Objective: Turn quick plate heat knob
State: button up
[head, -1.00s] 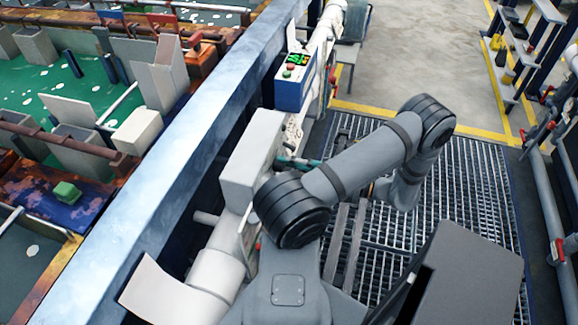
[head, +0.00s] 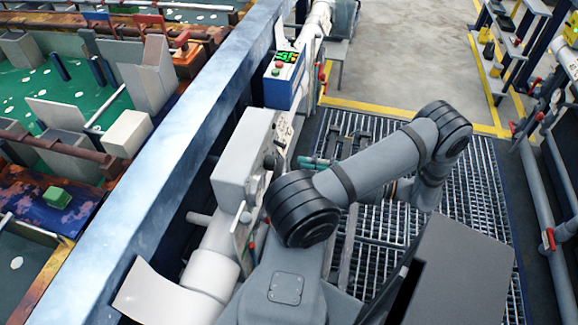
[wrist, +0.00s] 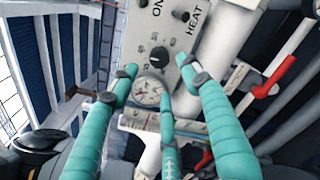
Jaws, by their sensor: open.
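The quick plate control box (head: 243,150) is a grey box beside the blue rail, with dark knobs on its right face. In the wrist view its panel (wrist: 140,30) carries the words ON and HEAT. A black knob (wrist: 157,55) with marks around it sits mid-panel, and another dark knob (wrist: 182,15) is beside HEAT. I cannot tell for certain which is the heat knob. My gripper (wrist: 155,76) has three teal fingers, spread open and empty, pointing at the panel. In the head view a teal finger (head: 316,162) shows right of the box, apart from it; the arm hides the rest.
A round gauge (wrist: 148,92) lies below the marked knob, between the fingers. A red lever (wrist: 276,78) and white pipes are at the right of the wrist view. A blue-white box with a green display (head: 283,78) stands farther along the rail. Grating floor lies at right.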

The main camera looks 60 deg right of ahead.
jog(key=shift+v, duration=2.3)
